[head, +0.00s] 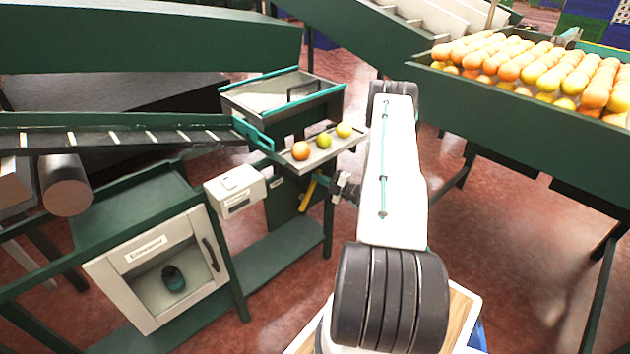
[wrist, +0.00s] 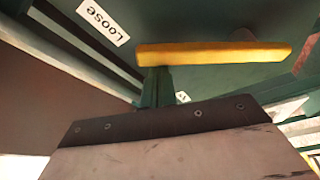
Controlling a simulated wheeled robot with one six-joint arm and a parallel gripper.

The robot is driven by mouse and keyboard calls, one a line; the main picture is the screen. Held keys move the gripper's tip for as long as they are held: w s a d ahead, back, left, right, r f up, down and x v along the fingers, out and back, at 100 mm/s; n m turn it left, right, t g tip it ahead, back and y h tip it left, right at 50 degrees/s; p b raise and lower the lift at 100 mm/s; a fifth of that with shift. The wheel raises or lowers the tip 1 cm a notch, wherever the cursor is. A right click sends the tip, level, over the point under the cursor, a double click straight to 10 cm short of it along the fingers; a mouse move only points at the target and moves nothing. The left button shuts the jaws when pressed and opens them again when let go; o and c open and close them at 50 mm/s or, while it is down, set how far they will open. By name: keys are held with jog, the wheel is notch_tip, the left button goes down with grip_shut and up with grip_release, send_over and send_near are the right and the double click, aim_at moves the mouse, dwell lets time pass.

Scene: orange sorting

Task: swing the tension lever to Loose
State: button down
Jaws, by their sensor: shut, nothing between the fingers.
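The yellow tension lever (head: 307,193) sits on the dark green panel below the small fruit tray, slanted in the head view. In the wrist view the lever (wrist: 215,52) lies nearly level across the picture. A white "Loose" label (wrist: 103,22) shows upside down, up and left of the lever's left end. My gripper (head: 339,187) is shut and empty, just right of the lever in the head view.
A tray (head: 323,160) with three fruits sits above the lever. A white box (head: 236,190) and a cabinet with a clear door (head: 150,262) stand to the left. A large bin (head: 520,110) full of oranges is at right. Red floor is open between.

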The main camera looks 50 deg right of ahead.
jog(key=shift+s+d+f, duration=0.1)
jog(key=shift+d+f, duration=0.25)
jog(key=shift+d, duration=0.55)
jog(key=shift+r, duration=0.1)
jog(key=s+a, duration=0.2)
jog(key=s, duration=0.7)
jog(key=shift+s+a, duration=0.15)
jog(key=shift+r, duration=0.1)
dwell(0.4)
